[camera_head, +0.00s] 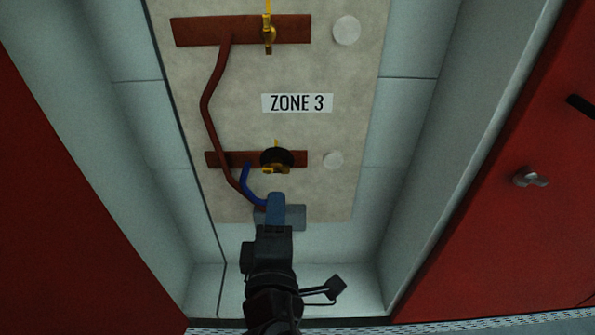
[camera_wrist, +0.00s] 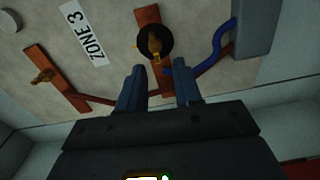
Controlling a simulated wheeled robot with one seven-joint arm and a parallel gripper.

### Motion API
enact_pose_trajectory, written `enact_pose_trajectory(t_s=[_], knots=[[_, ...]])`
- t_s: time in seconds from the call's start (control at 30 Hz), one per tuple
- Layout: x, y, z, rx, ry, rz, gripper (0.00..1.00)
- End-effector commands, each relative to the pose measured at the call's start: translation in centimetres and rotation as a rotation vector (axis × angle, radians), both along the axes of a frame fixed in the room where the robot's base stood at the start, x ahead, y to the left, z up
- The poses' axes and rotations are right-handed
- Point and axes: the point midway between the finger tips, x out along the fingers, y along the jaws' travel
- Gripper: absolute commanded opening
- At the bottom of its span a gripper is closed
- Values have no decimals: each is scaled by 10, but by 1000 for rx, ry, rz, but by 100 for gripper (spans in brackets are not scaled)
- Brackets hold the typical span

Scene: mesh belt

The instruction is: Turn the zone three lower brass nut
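The lower brass nut (camera_head: 271,169) sits at a black round disc on the lower red-brown bar (camera_head: 219,160), below the ZONE 3 label (camera_head: 297,103). The brass nut also shows in the wrist view (camera_wrist: 154,44), in front of the black disc. My gripper (camera_head: 277,197) is below the nut in the head view, its blue fingers pointing up toward it. In the wrist view my gripper (camera_wrist: 160,66) has its two fingers apart with nothing between them. The nut lies beyond the fingertips, roughly centred between them, and looks untouched.
An upper brass fitting (camera_head: 268,34) sits on the upper bar (camera_head: 200,31). A red-brown pipe (camera_head: 207,105) and a blue pipe (camera_head: 250,185) run beside the lower bar. A blue-grey box (camera_head: 296,217) is partly behind my fingers. Red doors (camera_head: 500,235) flank the recess.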

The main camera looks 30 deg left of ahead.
Motion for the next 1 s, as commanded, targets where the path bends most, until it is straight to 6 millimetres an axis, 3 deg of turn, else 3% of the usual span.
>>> enact_pose_trajectory(t_s=[0.23,0.63,1.0], knots=[[12,18,9,-20,-28,2,34],[60,47,8,-19,-27,3,34],[68,52,8,-18,-25,3,34]])
